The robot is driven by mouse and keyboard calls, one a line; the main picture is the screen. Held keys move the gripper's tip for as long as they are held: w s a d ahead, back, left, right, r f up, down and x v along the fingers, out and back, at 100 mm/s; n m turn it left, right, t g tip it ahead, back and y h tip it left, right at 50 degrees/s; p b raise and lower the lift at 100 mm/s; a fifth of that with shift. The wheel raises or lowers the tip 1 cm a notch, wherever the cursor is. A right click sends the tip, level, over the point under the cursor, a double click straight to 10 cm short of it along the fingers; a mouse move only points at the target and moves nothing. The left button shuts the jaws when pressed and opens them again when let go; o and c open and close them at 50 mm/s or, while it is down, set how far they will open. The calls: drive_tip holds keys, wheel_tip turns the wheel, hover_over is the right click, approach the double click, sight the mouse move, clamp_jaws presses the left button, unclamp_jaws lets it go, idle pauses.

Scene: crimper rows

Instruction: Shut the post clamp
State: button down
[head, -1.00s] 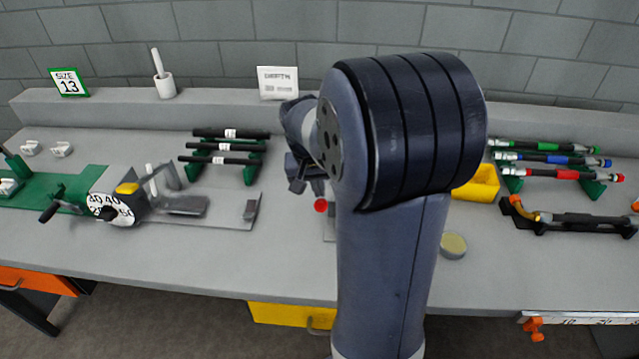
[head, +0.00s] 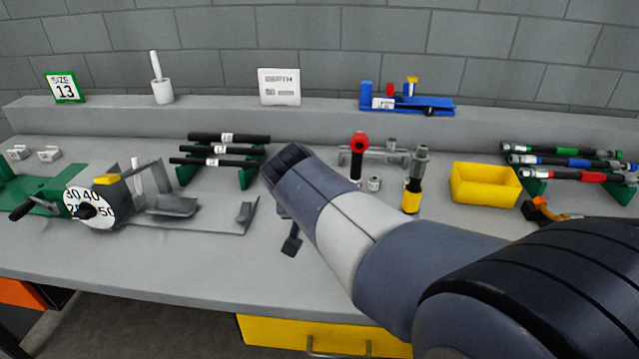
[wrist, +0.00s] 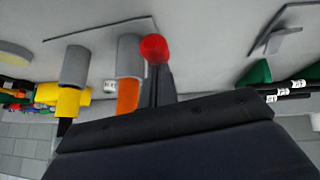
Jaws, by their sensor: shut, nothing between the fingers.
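The post clamp shows in the wrist view as a red ball knob (wrist: 154,49) beside a grey-topped orange post (wrist: 129,75). In the head view my arm hides the knob. I cannot tell how far the clamp is open. My gripper (wrist: 161,76) is shut and empty, its dark fingers pointing toward the knob. The tips look close to the knob; I cannot tell whether they touch it. In the head view my gripper (head: 291,240) is over the bench, left of the middle.
Black rods (head: 225,150) lie on a green rack at left. A dial fixture (head: 90,205) stands farther left. The bench front at centre left is clear.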

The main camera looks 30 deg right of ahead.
drive_tip(key=shift+s+a+f+b, duration=0.15)
drive_tip(key=shift+s+f+b, duration=0.3)
drive_tip(key=shift+f, duration=0.25)
idle(0.3)
drive_tip(key=w+r+p+v, duration=0.1)
drive_tip(key=p+v, duration=0.3)
drive_tip(key=v, duration=0.9)
drive_tip(key=shift+w+d+r, duration=0.2)
drive_tip(key=shift+w, duration=0.05)
drive_tip(key=b+x, duration=0.1)
drive_tip(key=x, duration=0.3)
drive_tip(key=b+x, duration=0.1)
drive_tip(key=x, duration=0.3)
drive_tip(key=b+x, duration=0.1)
drive_tip(key=x, duration=0.3)
drive_tip(key=shift+s+f, duration=0.25)
drive_tip(key=shift+s+f+b, duration=0.2)
drive_tip(key=shift+f+b, duration=0.35)
drive_tip(key=shift+f, duration=0.2)
